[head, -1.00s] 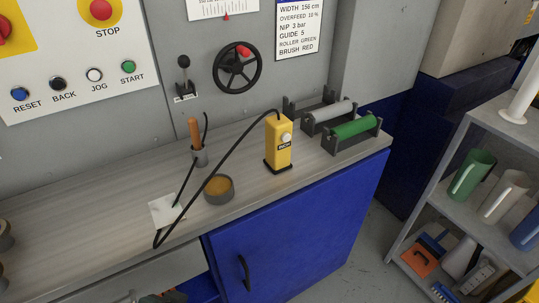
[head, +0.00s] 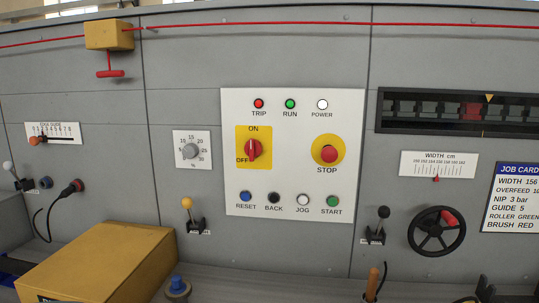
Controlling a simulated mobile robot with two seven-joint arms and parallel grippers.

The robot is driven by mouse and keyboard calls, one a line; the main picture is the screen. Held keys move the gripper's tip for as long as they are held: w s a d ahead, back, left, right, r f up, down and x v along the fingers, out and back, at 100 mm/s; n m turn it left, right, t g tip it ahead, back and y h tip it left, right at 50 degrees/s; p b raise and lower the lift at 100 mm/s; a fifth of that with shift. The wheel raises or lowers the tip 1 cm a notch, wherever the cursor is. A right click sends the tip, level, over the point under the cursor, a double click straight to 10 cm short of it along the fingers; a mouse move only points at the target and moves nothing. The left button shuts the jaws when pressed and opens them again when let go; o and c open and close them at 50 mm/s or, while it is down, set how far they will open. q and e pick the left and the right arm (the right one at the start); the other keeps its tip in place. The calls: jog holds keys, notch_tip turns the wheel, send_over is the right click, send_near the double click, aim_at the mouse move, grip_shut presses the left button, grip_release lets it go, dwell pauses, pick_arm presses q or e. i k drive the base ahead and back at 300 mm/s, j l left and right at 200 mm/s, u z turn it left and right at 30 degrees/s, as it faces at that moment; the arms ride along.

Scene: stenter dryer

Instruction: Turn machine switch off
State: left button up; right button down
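The machine switch (head: 253,149) is a red rotary knob on a yellow plate, on the white control panel (head: 345,205) in the middle of the head view. Its plate is marked ON at the top and OFF at the lower left. The knob's handle stands about upright, toward ON. Neither of my grippers is in view.
Beside the switch is a red STOP button (head: 328,154) on yellow. Below are the RESET (head: 246,197), BACK, JOG and START (head: 333,201) buttons. A yellow box (head: 98,262) stands at the lower left. A yellow-knobbed lever (head: 187,204) and black handwheel (head: 436,231) flank the panel.

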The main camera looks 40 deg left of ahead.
aim_at(253, 148)
jog(key=u, duration=1.3)
